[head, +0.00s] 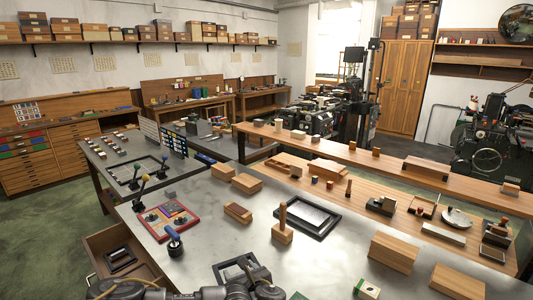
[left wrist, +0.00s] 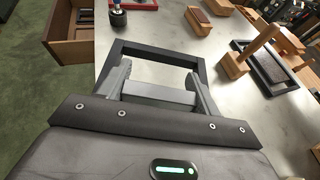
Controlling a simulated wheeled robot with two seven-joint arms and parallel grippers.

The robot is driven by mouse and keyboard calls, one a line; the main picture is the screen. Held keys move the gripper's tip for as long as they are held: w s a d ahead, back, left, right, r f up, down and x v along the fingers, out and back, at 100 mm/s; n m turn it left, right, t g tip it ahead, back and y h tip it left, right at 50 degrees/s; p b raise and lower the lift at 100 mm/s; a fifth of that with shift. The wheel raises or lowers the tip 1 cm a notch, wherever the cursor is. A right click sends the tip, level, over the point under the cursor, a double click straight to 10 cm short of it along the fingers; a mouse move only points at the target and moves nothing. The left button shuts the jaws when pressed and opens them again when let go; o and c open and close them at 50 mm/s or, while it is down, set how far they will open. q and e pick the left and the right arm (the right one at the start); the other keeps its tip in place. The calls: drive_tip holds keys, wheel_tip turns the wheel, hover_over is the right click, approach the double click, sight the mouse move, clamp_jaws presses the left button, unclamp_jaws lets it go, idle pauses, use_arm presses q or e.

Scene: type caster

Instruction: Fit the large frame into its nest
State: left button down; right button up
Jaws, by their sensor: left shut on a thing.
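The large frame (left wrist: 152,52), a dark rectangular frame with an open middle, is in my left gripper (left wrist: 158,77). The grey fingers stand wide apart at the frame's near part, and its far bar reaches out beyond them. In the head view the frame (head: 231,263) shows at the bottom, over the near edge of the metal table. A dark rectangular tray-like piece with a grey middle (head: 308,215) lies further right on the table; it also shows in the left wrist view (left wrist: 272,65). I cannot tell for certain whether it is the nest. My right gripper is not in view.
A wooden block with an upright handle (head: 283,228) stands left of the dark tray. A red tray (head: 168,220), a blue-topped tool (head: 174,241) and wooden blocks (head: 238,212) lie further left. An open drawer (head: 108,240) holds another dark frame.

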use_arm(q)
drive_tip(key=d+r+m+h, duration=0.1)
drive_tip(key=d+r+m+t+h+b, duration=0.1)
drive_tip(key=shift+s+d+r+h, duration=0.25)
drive_tip(key=shift+s+r+h, duration=0.05)
drive_tip(key=shift+r, duration=0.1)
drive_tip(key=s+a+r+m+h+b, duration=0.1)
drive_tip(key=r+b, duration=0.1)
drive_tip(key=s+a+r+m+h+b, duration=0.1)
drive_tip(key=a+r+m+h+b, duration=0.1)
drive_tip(key=r, duration=0.1)
drive_tip(key=s+a+r+m+h+b, duration=0.1)
drive_tip(key=r+h+b, duration=0.1)
drive_tip(key=r, duration=0.1)
drive_tip(key=shift+a+r+m+t, duration=0.2)
drive_tip(key=shift+a+m+t, duration=0.05)
drive_tip(key=shift+m+t, duration=0.05)
drive_tip(key=s+a+f+n+y+b, duration=0.1)
drive_tip(key=s+a+f+b, duration=0.1)
drive_tip(key=s+a+b, duration=0.2)
drive_tip(key=a+b, duration=0.3)
drive_tip(key=a, duration=0.5)
drive_tip(key=shift+s+a, duration=0.15)
